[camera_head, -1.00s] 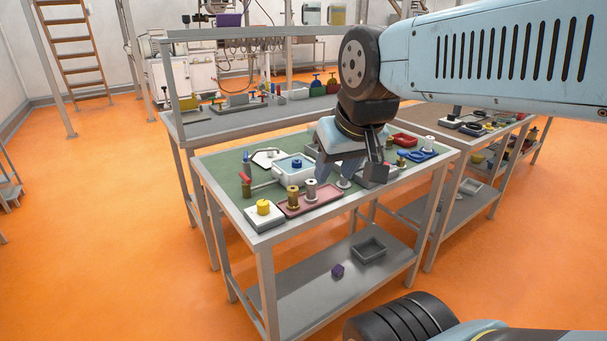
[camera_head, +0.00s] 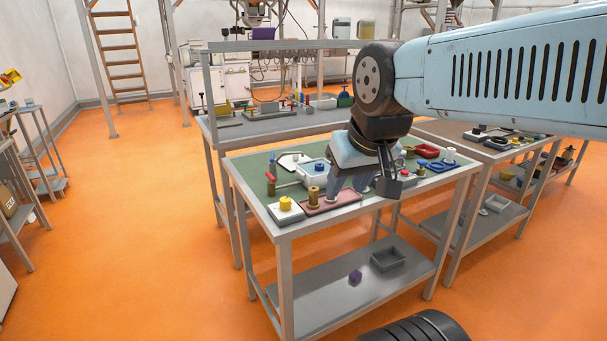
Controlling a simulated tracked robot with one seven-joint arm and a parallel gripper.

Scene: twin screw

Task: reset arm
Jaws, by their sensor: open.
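My gripper (camera_head: 348,187) hangs over the front part of the green-topped table (camera_head: 262,215), fingers pointing down. Its jaws are open. It is in front of a reddish tray (camera_head: 350,197), and I cannot tell its height above it. A brass cylinder (camera_head: 313,196) stands at the tray's left end. The fingers hide part of the tray and what stands there. My arm reaches in from the right edge of the picture.
A white box with a yellow knob (camera_head: 286,204) sits at the table's front left corner. A blue-knobbed box (camera_head: 317,170) stands behind the tray. The lower shelf holds a grey bin (camera_head: 387,259) and a purple block (camera_head: 355,276). Orange floor is clear at left.

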